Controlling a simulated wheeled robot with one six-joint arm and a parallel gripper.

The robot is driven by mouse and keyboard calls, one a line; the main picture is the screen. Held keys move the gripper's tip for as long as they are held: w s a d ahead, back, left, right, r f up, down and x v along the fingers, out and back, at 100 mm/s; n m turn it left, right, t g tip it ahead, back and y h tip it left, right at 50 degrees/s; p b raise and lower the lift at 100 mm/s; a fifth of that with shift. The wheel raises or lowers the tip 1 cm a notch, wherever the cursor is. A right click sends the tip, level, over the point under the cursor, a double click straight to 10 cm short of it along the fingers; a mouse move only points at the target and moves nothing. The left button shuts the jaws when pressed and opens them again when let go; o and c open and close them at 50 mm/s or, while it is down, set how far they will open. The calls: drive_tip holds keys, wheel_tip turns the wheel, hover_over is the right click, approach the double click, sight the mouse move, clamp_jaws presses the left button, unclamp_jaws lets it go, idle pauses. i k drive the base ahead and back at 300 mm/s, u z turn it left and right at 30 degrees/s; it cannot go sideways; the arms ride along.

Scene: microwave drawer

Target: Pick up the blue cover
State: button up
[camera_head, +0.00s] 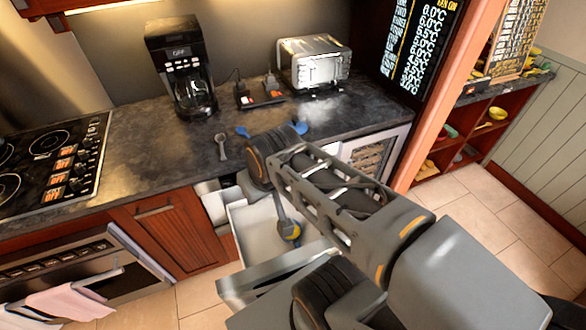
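Two small blue parts show on the dark counter just beyond my arm, one at the left (243,131) and one at the right (300,127). My arm reaches from the lower right over the open drawer toward the counter's front edge. I cannot make out my gripper's fingers; my own arm links block that area.
A black coffee maker (183,70) and a silver toaster (314,65) stand at the back of the counter. A small grey spoon-like item (221,146) lies in front of the coffee maker. A black cooktop (45,155) is at left. The open drawer juts out below the counter.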

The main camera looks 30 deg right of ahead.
sight(299, 126)
drive_tip(key=u, duration=3)
drive_tip(key=k, duration=2.7)
drive_tip(key=z, duration=1.5)
drive_tip(key=i, duration=0.5)
